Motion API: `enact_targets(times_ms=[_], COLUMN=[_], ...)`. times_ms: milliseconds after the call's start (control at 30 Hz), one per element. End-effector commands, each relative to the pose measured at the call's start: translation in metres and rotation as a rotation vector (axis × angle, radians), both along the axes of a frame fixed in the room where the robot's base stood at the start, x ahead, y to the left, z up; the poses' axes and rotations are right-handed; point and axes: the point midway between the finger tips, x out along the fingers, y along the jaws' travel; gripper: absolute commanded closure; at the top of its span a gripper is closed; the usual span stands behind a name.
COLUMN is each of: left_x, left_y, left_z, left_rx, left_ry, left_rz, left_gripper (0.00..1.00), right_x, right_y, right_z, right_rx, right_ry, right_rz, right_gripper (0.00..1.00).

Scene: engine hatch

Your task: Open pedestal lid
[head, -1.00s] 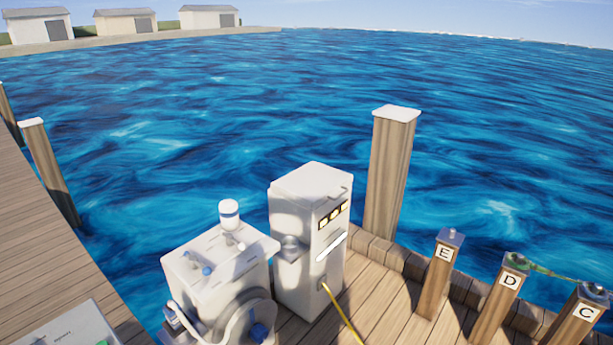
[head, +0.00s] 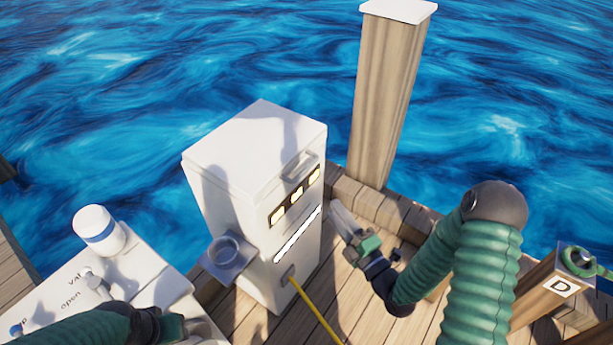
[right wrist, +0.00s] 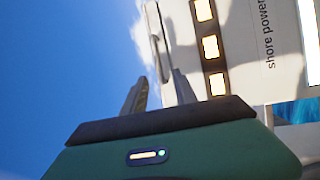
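The white pedestal (head: 245,220) stands upright on the dock in the head view. Its lid (head: 250,140) is down, with a grey handle (head: 299,165) at the front upper edge. The handle also shows in the right wrist view (right wrist: 155,35), beyond the fingers. My right gripper (head: 342,218) is to the right of the pedestal's front, lower than the handle and apart from it. Its two fingers are spread with nothing between them. My left gripper (head: 185,328) is low, in front of the pedestal's left side; its fingers are not clear.
A white cabinet (head: 60,290) with a bottle (head: 97,230) and small valves is at left. A cup holder (head: 228,255) juts from the pedestal's side. A yellow cable (head: 318,312) leaves its front. A tall wooden post (head: 388,100) stands behind right, a D post (head: 548,290) further right.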

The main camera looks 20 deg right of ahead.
Motion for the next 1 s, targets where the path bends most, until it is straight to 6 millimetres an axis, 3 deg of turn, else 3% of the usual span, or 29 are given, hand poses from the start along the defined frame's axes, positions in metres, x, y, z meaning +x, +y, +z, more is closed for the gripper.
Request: enact_targets(times_ms=[533, 700, 1000], left_x=[0.000, 0.000, 0.000], left_y=[0.000, 0.000, 0.000], left_z=[0.002, 0.001, 0.001], left_rx=[0.000, 0.000, 0.000], left_ry=[0.000, 0.000, 0.000], left_rz=[0.000, 0.000, 0.000], left_gripper=[0.64, 0.64, 0.64], right_x=[0.130, 0.147, 0.150], right_y=[0.030, 0.035, 0.036], right_z=[0.020, 0.023, 0.024], right_rx=[0.006, 0.007, 0.004], right_ry=[0.005, 0.007, 0.008], right_rz=[-0.001, 0.000, -0.001], right_gripper=[0.66, 0.66, 0.68])
